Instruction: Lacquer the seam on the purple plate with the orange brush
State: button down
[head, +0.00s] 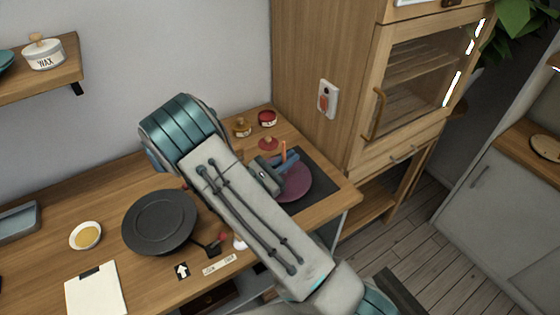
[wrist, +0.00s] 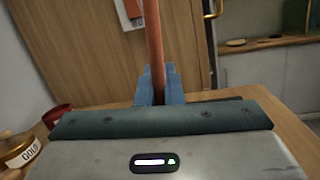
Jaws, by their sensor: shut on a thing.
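The purple plate (head: 294,184) lies on a dark mat (head: 318,187) on the wooden counter, partly hidden by my arm and gripper. I cannot make out its seam. My gripper (head: 284,164) is over the plate, its blue fingers shut on the orange brush (head: 283,150). In the wrist view the brush (wrist: 154,45) stands upright between the blue fingers of my gripper (wrist: 159,87). The brush's lower end is hidden, so I cannot tell whether it touches the plate.
A gold jar (head: 242,128) and red jars (head: 267,118) stand behind the plate. A wooden cabinet (head: 400,100) rises at right.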

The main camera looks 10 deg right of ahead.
aim_at(300, 173)
jog(key=shift+d+f, duration=0.1)
jog(key=shift+d, duration=0.8)
jog(key=shift+w+d+f, duration=0.2)
jog(key=shift+w+d, duration=0.2)
jog(key=shift+d, duration=0.25)
jog(key=shift+w+d, duration=0.1)
jog(key=shift+d, duration=0.45)
jog(key=shift+d+r+p, duration=0.15)
jog(key=shift+r+p, duration=0.3)
jog(key=shift+r, duration=0.3)
jog(key=shift+w, duration=0.1)
